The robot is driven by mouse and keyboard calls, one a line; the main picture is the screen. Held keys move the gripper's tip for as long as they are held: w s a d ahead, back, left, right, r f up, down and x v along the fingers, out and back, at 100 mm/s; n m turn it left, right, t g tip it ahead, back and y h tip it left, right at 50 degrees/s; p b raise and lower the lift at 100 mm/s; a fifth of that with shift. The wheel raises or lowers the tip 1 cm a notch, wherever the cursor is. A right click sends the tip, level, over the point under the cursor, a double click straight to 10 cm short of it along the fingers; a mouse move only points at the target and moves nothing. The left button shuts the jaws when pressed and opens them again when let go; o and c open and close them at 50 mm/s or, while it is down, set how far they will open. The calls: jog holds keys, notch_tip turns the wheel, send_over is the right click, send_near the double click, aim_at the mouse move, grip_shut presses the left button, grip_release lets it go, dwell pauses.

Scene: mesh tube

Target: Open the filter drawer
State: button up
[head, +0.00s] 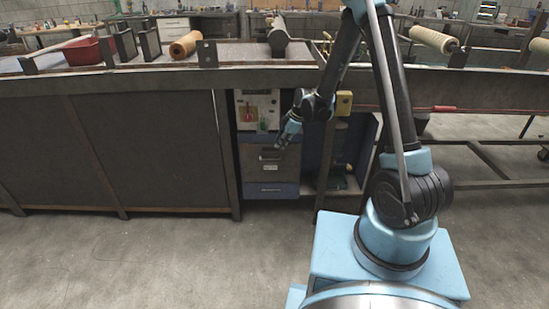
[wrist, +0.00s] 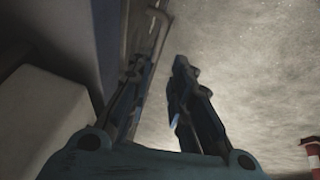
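The filter drawer (head: 283,170) is a grey-brown front with a handle and a small white label, set low in a cabinet under the workbench. It looks shut in the head view. My gripper (head: 280,146) is at the upper right of the drawer front, close to the handle (head: 268,156). In the wrist view my gripper (wrist: 163,58) is open, with a gap between its two dark fingers. A thin grey bar, which looks like the handle (wrist: 160,32), lies by the left fingertip. I cannot tell whether they touch.
A white panel (head: 262,104) with a red part sits above the drawer. A yellow box (head: 344,103) is to the right, by an open blue cabinet side (head: 366,145). The workbench (head: 130,82) overhangs the drawer. The concrete floor (head: 170,255) in front is clear.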

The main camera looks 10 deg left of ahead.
aim_at(274, 160)
jog(key=shift+d+x, duration=0.15)
jog(key=shift+x, duration=2.55)
jog(key=shift+d+x, duration=0.15)
jog(key=shift+x, duration=2.55)
jog(key=shift+w+f, duration=0.1)
jog(key=shift+w, duration=0.1)
grip_shut()
